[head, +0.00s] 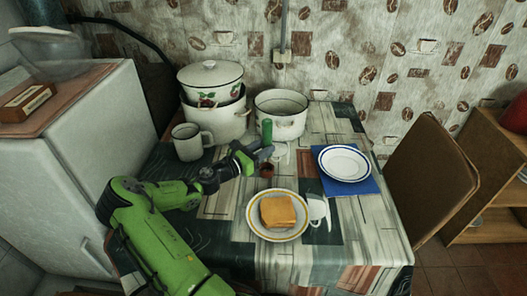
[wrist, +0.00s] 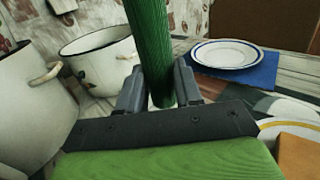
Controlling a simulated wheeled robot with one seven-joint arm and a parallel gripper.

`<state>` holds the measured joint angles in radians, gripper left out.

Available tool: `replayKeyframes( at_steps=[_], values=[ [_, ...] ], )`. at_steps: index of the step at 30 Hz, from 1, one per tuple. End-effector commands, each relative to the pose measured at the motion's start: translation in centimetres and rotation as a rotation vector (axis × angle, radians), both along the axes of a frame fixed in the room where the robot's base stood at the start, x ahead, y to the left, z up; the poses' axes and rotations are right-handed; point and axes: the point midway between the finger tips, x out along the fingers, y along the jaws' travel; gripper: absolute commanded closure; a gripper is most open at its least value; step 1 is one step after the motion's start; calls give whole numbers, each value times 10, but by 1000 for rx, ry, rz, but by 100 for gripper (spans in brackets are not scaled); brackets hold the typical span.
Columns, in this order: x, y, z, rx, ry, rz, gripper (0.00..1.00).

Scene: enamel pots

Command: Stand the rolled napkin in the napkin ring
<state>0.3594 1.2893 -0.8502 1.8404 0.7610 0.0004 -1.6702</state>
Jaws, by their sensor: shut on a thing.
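The rolled napkin is a green cylinder (head: 266,131) held upright; it also shows in the wrist view (wrist: 150,40), running up out of the top of the picture. My gripper (head: 264,152) is shut on it, with a dark finger on each side in the wrist view (wrist: 160,88). The ring does not show in the wrist view.
A white pot (head: 281,122), stacked pots (head: 216,122) and a mug (head: 187,149) are behind and left.

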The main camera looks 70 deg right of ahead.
Motion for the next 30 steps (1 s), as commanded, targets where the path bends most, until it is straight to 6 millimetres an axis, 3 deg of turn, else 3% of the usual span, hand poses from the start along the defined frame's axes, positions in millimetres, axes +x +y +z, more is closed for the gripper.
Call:
replayKeyframes(
  at_steps=[3, 21, 30],
  values=[
    [0, 0, -16, 0, 0, -1, 95],
    [0, 0, -65, 1, 0, -2, 95],
    [0, 0, -69, 0, -1, -2, 95]
  ],
)
